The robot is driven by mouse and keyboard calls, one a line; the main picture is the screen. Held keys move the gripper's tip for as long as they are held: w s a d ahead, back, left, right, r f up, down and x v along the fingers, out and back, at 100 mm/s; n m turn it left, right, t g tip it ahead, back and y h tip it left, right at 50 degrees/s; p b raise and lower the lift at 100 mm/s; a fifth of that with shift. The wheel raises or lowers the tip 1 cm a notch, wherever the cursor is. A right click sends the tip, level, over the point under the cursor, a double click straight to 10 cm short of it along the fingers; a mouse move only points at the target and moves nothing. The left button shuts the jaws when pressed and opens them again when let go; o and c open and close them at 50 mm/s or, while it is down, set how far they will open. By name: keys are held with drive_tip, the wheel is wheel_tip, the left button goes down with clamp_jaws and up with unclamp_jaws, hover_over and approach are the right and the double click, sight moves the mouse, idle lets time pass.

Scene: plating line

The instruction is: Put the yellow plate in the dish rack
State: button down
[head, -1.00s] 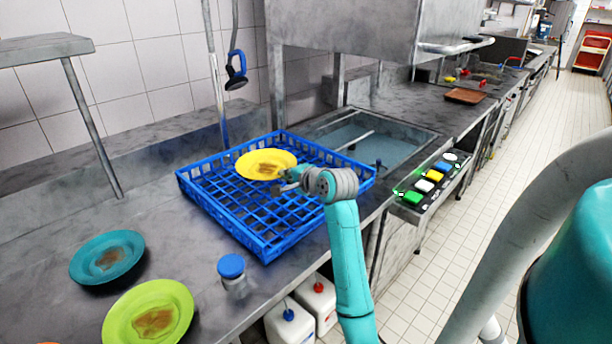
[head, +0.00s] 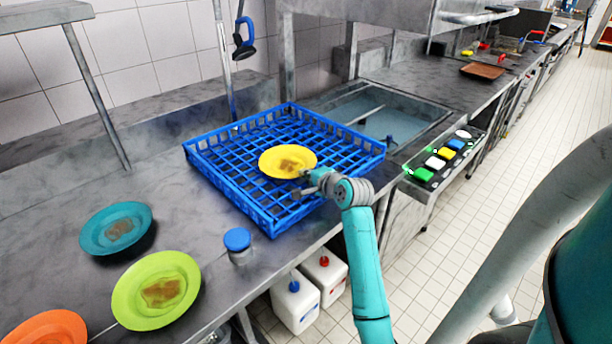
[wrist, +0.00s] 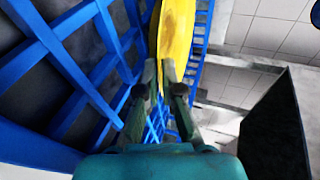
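The yellow plate (head: 288,161), with a brown stain on its face, is over the middle of the blue dish rack (head: 228,195) in the head view. My gripper (head: 305,182) is at the plate's near right edge. In the wrist view, the two fingertips (wrist: 160,78) are closed on the rim of the yellow plate (wrist: 178,35), with the blue grid of the rack (wrist: 30,148) beside them. The plate looks close to the rack's grid, but I cannot tell whether it touches it.
A teal plate (head: 117,229), a lime plate (head: 157,291) and an orange plate (head: 45,329) lie on the counter at left. A blue-capped jar (head: 238,243) stands by the rack's near side. A sink (head: 385,118) lies behind right.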

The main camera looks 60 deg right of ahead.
drive_tip(key=shift+f, duration=0.1)
drive_tip(key=c, duration=1.8)
unclamp_jaws()
drive_tip(key=shift+f, duration=0.1)
drive_tip(key=o, duration=0.5)
drive_tip(key=shift+s+r, duration=0.1)
drive_tip(key=shift+r, duration=0.1)
drive_tip(key=v, duration=1.1)
drive_tip(key=shift+s+a+r, duration=0.15)
drive_tip(key=shift+s+a, duration=0.05)
drive_tip(key=shift+s, duration=0.1)
